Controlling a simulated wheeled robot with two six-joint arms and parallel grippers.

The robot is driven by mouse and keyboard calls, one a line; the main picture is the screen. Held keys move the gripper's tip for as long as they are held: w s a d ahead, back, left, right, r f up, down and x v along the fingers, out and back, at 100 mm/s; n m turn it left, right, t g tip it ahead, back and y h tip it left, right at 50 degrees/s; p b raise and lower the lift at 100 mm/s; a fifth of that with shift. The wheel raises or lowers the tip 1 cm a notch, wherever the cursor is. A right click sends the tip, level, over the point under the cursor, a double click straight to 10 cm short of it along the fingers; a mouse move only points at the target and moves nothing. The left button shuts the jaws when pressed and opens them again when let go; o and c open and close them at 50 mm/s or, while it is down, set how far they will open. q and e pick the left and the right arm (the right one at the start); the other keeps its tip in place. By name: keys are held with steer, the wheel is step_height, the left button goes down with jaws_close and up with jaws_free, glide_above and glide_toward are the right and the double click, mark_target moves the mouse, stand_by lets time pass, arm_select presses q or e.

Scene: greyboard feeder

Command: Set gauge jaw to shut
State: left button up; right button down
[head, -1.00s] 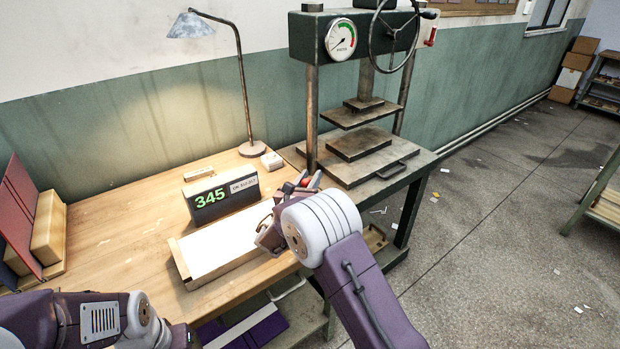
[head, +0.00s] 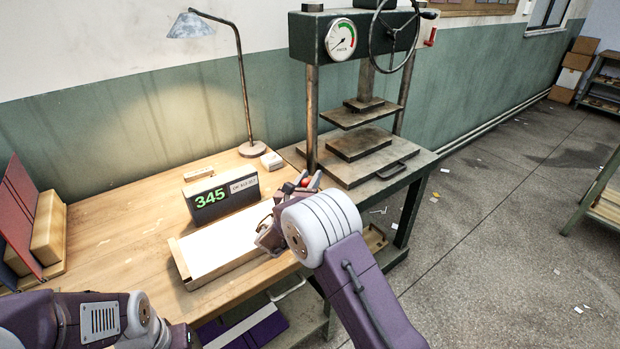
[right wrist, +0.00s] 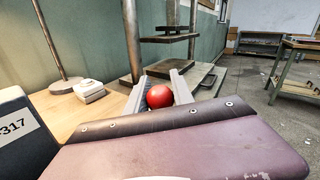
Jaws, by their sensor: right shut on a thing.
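A long wooden feeder tray (head: 213,278) with a white sheet (head: 225,245) on it lies on the bench. My right gripper (head: 300,184) is at the tray's right end, partly hidden by its own wrist. In the right wrist view, a round red knob (right wrist: 159,97) sits between the two grey fingers of my right gripper (right wrist: 158,88), which is shut on it. I cannot make out the gauge jaw itself, or how far it is from shut, behind my arm. My left arm shows at the lower left, but its gripper is out of view.
A lamp (head: 251,149) and a small white block (head: 271,161) are farther back. A press (head: 357,146) stands right of the bench. Boards (head: 30,220) lean at the left. The bench's left middle is clear.

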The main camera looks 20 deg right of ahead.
stand_by(0.3)
steer(key=a, duration=0.1)
steer(key=s+a, duration=0.1)
steer(key=a, duration=0.2)
steer(key=shift+s+a, duration=0.3)
steer(key=shift+a, duration=0.05)
steer(key=shift+d+f, duration=0.1)
steer(key=c, duration=1.1)
jaws_free()
steer(key=shift+a, duration=0.2)
steer(key=shift+s, duration=0.15)
steer(key=p+v, duration=0.1)
steer(key=v, duration=0.8)
